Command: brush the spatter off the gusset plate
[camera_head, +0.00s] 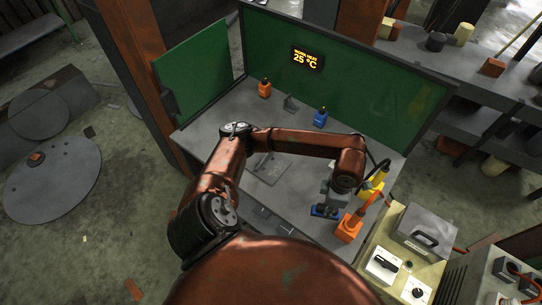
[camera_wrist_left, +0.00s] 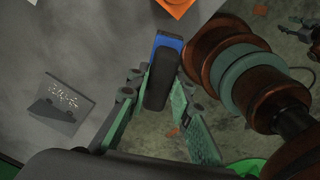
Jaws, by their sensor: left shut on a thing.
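My left gripper (camera_head: 327,203) is shut on the dark handle of a blue tool (camera_head: 322,212), low over the right front of the grey bench. In the left wrist view the tool (camera_wrist_left: 163,72) sits between the green fingers, with its blue part beyond the handle. I take it for the brush; no bristles show. The gusset plate (camera_wrist_left: 47,112) looks like a dark angular piece on a grey square at the left of that view, with pale specks beside or on it. In the head view the grey square (camera_head: 268,168) lies mid-bench, partly behind my arm. The tool is apart from it.
An orange block with a cable (camera_head: 348,228) stands close right of the gripper, with a yellow block (camera_head: 377,183) behind. An orange block (camera_head: 265,89), grey bracket (camera_head: 290,103) and blue block (camera_head: 320,118) line the rear. Green panels (camera_head: 350,70) enclose the back and left.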

